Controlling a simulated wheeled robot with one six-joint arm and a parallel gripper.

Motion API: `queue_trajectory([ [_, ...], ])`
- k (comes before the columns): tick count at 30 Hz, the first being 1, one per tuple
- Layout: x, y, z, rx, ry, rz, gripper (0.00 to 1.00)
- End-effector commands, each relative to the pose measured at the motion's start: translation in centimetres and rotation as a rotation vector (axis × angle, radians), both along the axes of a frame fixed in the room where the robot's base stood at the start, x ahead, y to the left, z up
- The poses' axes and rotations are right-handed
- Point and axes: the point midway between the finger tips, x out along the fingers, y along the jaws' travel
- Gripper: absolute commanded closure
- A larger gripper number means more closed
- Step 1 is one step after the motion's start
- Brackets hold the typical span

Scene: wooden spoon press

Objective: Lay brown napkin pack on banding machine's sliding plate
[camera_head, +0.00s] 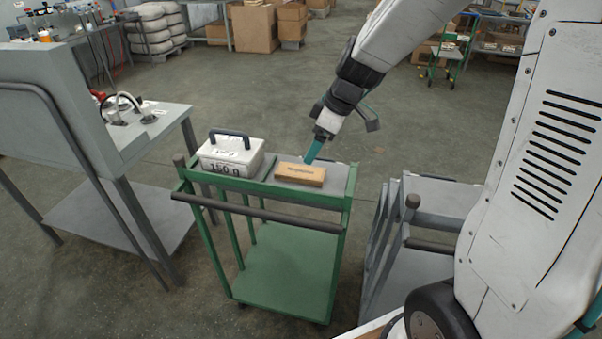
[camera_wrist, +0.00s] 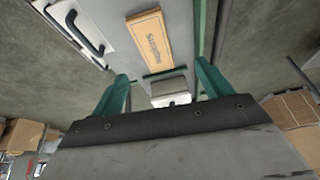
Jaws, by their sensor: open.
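The brown napkin pack (camera_head: 300,174) is a flat brown block with dark lettering. It lies on the grey top of a green cart (camera_head: 290,278). It also shows in the wrist view (camera_wrist: 149,38), beyond my fingertips. My gripper (camera_head: 311,154) has teal fingers and is over the back edge of the cart top, close behind the pack. In the wrist view, my gripper (camera_wrist: 162,80) has its fingers spread with clear space between them and the pack. I cannot make out a banding machine or a sliding plate for certain in either view.
A white box marked 150 g with a dark handle (camera_head: 230,155) stands left of the pack. A grey machine on a bench (camera_head: 65,100) is at the left. A grey cart (camera_head: 445,200) stands close on the right. Open floor lies behind.

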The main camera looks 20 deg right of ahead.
Motion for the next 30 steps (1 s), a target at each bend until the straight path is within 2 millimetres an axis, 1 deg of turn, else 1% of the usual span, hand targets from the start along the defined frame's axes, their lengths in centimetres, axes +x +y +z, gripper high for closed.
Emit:
queue_trajectory([
  [2,0.9,-0.4,-0.9,-0.004,-0.014,0.022,0.22],
  [6,1.6,-0.2,-2.2,-0.006,-0.023,0.041,0.22],
  [14,2.0,0.7,-5.0,-0.006,-0.022,0.040,0.22],
  [18,2.1,1.5,-7.1,-0.007,-0.020,0.040,0.22],
  [21,2.4,1.8,-8.1,-0.006,-0.022,0.040,0.22],
  [24,2.6,1.9,-8.6,-0.007,-0.023,0.038,0.22],
  [30,2.6,1.9,-8.6,-0.007,-0.024,0.039,0.22],
])
